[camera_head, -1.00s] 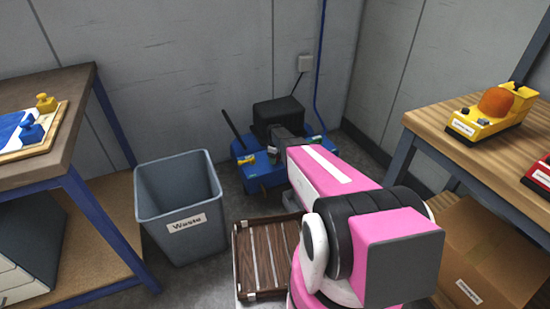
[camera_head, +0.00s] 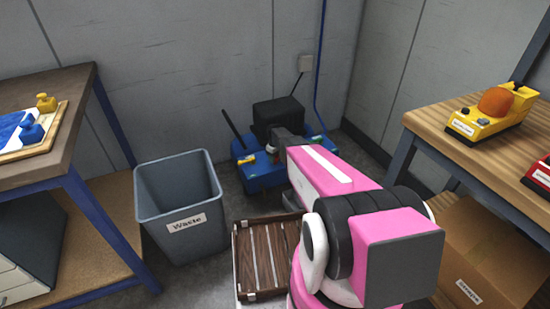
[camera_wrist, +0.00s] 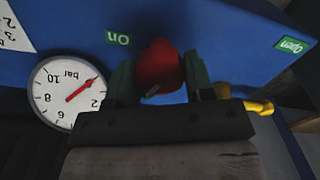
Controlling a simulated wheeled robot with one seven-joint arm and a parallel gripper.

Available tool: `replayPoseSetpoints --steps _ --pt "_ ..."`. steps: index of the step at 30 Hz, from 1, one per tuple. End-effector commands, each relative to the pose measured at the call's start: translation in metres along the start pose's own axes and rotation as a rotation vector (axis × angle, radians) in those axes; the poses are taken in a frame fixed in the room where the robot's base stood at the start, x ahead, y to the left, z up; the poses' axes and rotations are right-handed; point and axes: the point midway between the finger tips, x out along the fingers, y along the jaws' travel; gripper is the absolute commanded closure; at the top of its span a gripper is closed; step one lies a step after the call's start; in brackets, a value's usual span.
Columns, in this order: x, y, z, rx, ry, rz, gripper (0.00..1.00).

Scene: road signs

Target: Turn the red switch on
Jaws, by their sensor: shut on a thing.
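The red switch (camera_wrist: 158,68) is a rounded red knob on a blue machine (camera_head: 258,176), seen upside down in the wrist view. My gripper (camera_wrist: 158,82) is shut on the red switch, with one dark green finger on each side of it. A green "On" label (camera_wrist: 117,38) is on the blue panel just left of the switch. In the head view my arm reaches over the machine, and the fingers and most of the switch are hard to make out there.
A pressure gauge (camera_wrist: 70,90) and a yellow handle (camera_wrist: 258,107) flank my gripper. A grey waste bin (camera_head: 180,205) and a wooden crate (camera_head: 265,260) stand near my arm. Workbenches stand left (camera_head: 60,110) and right (camera_head: 440,118).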

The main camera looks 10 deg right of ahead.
Motion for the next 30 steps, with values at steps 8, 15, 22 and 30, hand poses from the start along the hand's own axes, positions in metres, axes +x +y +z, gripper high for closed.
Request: replayPoseSetpoints --steps 8,15,22,30 --pt "-0.0006 0.0000 0.0001 0.262 0.000 0.000 0.75" --pt "-0.0006 0.0001 0.0000 0.489 0.000 0.000 0.75" --pt "-0.0006 0.0000 0.0000 0.707 0.000 0.000 0.75" --pt "-0.0006 0.0001 0.0000 0.945 0.000 0.000 0.75"
